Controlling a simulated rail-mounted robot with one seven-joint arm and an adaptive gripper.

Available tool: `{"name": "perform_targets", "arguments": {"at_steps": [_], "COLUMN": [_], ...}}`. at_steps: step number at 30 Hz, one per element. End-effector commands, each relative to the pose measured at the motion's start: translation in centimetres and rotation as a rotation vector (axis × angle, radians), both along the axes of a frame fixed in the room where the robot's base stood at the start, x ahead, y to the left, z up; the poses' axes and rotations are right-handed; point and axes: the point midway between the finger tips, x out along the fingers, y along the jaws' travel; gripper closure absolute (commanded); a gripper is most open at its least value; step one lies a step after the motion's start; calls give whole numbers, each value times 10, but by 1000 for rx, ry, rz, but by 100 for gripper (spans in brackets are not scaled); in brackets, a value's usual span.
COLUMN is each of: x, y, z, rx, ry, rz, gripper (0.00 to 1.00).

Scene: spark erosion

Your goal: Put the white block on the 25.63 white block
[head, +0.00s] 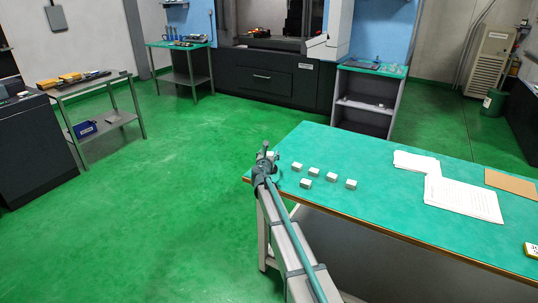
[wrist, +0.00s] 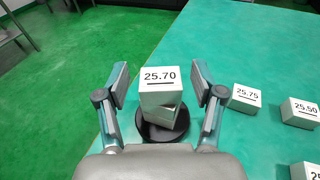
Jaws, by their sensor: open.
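A white block marked 25.70 (wrist: 160,87) sits on top of another white block (wrist: 161,113) in the wrist view. The lower block stands on a round black base (wrist: 179,133), and its label is hidden. The upper block is turned slightly relative to the lower one. My gripper (wrist: 160,78) is open, one finger on each side of the upper block, with a gap visible on both sides. In the head view my gripper (head: 266,156) is over the near left corner of the green table. No label reading 25.63 can be seen.
White blocks marked 25.75 (wrist: 246,97) and 25.50 (wrist: 300,112) stand to the right, and another block (wrist: 306,171) is cut off by the frame. Several blocks show on the green table (head: 390,215) in the head view. Papers (head: 462,198) lie farther right.

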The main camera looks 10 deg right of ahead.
Motion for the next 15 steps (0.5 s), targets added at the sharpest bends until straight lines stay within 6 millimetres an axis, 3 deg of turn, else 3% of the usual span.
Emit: {"name": "perform_targets", "arguments": {"at_steps": [15], "x": [-91], "y": [28], "z": [13], "rx": [0], "ry": [-1], "rz": [1], "gripper": [32]}}
